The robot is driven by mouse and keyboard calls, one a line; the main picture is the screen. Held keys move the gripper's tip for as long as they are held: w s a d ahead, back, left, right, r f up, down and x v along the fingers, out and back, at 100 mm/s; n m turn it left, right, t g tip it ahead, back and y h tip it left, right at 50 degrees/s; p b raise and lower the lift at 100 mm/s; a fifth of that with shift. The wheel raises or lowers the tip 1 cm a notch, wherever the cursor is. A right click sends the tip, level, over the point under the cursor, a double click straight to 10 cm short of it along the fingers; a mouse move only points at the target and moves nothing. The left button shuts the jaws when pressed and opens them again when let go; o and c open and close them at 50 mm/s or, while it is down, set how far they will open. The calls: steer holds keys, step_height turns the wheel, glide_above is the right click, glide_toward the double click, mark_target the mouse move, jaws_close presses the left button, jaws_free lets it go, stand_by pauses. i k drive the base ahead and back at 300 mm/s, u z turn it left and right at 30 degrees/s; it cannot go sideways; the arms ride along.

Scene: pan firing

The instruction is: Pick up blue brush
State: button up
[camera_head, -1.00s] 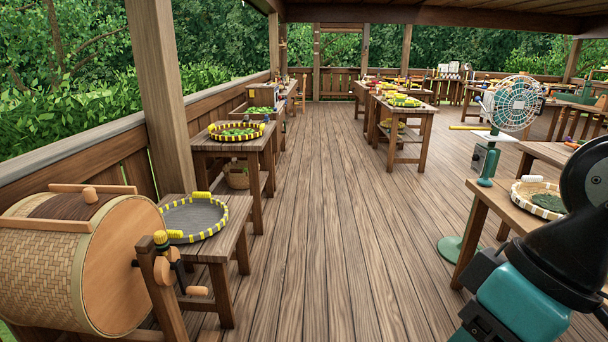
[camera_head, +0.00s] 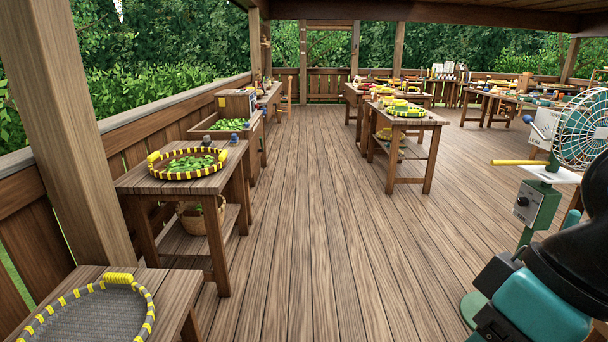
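I cannot make out a blue brush in the head view. Small items on the far tables are too small to tell apart. At the lower right, teal and black parts of my own arm show, but my gripper's fingers are not in view.
A wooden floor aisle (camera_head: 300,220) lies clear ahead. On the left stand a table with a grey yellow-rimmed tray (camera_head: 100,312) and a table with a basket of green leaves (camera_head: 190,163). A table with yellow-green trays (camera_head: 406,110) stands ahead; a green fan (camera_head: 583,130) stands close at right.

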mark_target(234, 142)
steer(key=u, duration=0.1)
steer(key=i, duration=2.05)
steer(key=u, duration=0.45)
steer(key=i, duration=2.1)
steer(key=u, duration=0.5)
steer(key=i, duration=1.25)
steer(key=u, duration=0.2)
